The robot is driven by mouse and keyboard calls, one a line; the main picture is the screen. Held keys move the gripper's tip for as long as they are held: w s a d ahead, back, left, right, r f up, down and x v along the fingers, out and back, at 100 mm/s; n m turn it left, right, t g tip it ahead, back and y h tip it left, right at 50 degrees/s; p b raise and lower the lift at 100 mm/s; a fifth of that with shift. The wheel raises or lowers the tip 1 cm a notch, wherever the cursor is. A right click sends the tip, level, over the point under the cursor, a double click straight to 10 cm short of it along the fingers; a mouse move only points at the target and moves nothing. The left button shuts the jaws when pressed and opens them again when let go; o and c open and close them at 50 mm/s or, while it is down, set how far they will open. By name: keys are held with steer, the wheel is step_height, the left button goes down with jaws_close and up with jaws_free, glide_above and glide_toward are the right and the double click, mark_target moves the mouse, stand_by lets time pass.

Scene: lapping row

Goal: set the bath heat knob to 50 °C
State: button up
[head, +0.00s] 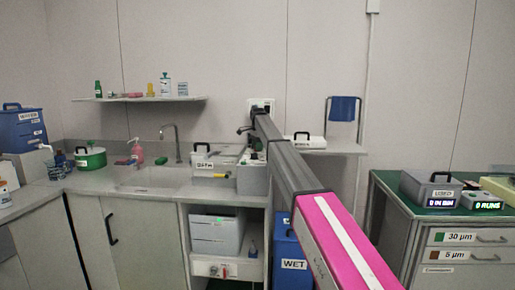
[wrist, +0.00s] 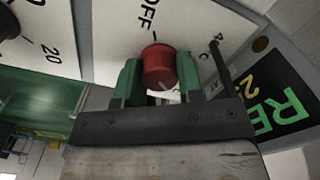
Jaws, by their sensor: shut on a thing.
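The bath (head: 210,168), a grey box with a lid handle and a "BATH" label, stands on the counter right of the sink. In the wrist view a red knob (wrist: 157,62) sits on a pale panel (wrist: 115,40), with "OFF" printed above it. My gripper (wrist: 160,80) has its green fingers on either side of this knob and is shut on it. A short white mark shows low on the knob, but its setting cannot be read. A black knob (wrist: 8,22) with "20" beside it is at the left edge. In the head view my gripper is not clearly visible.
A dark display with green letters (wrist: 285,112) lies right of the knob. The sink (head: 150,178) is left of the bath. A lower unit with knobs (head: 218,269) sits under the counter, beside a blue "WET" bin (head: 290,250). A green-topped cabinet (head: 400,205) stands at right.

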steer(key=shift+r, duration=0.1)
steer(key=o, duration=0.9)
step_height(320, 180, up, 11)
steer(key=shift+f, duration=0.15)
